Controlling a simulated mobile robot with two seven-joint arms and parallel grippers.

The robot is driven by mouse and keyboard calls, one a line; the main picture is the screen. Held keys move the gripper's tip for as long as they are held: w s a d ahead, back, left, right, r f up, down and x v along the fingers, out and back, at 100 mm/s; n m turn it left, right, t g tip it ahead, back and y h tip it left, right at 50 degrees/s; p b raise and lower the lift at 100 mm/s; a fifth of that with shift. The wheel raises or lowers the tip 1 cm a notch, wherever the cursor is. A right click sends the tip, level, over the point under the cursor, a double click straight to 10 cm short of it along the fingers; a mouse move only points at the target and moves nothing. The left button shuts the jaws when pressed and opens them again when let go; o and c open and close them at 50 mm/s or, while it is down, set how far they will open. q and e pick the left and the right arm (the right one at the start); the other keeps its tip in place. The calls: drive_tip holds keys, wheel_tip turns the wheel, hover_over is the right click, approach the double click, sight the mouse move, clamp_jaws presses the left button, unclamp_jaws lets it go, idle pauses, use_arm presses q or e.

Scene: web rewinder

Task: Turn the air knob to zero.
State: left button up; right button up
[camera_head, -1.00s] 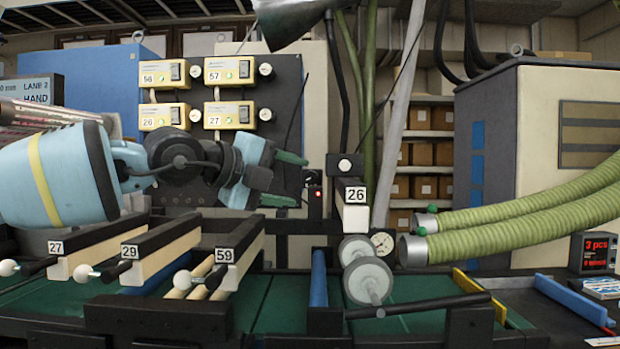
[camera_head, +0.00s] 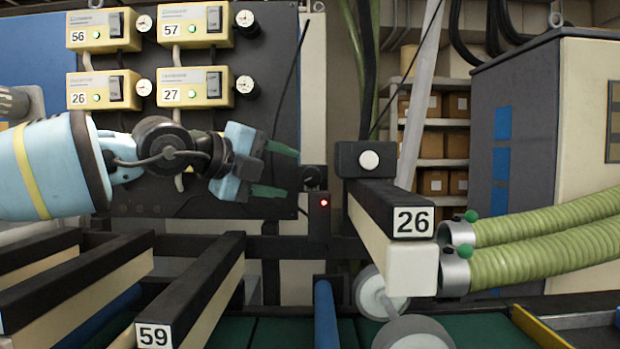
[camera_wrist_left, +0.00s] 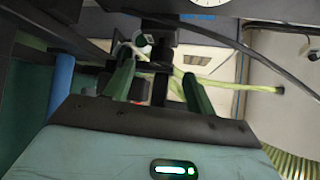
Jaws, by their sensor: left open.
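No knob carries a readable "air" label. A small dark knob (camera_head: 311,177) sits on top of a black box with a lit red lamp (camera_head: 322,203), on the frame behind the conveyors. My left gripper (camera_head: 291,172), with green fingers, is open and empty just left of this knob, pointing right. I cannot tell its distance in depth. In the left wrist view the open fingers (camera_wrist_left: 158,65) frame a dark post or fitting (camera_wrist_left: 162,42), and part of a white dial (camera_wrist_left: 205,3) shows at the top edge. My right gripper is not in view.
Yellow control units (camera_head: 194,87) with small round gauges hang on the dark panel behind my left arm. The bar labelled 26 (camera_head: 392,208) juts forward right of the knob. Green hoses (camera_head: 545,245) lie further right. The bar labelled 59 (camera_head: 180,300) is below.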

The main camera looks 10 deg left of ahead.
sight(306, 177)
use_arm(q)
drive_tip(key=x, duration=0.7)
drive_tip(key=shift+d, duration=0.4)
drive_tip(key=shift+c, duration=0.3)
drive_tip(key=c, duration=0.9)
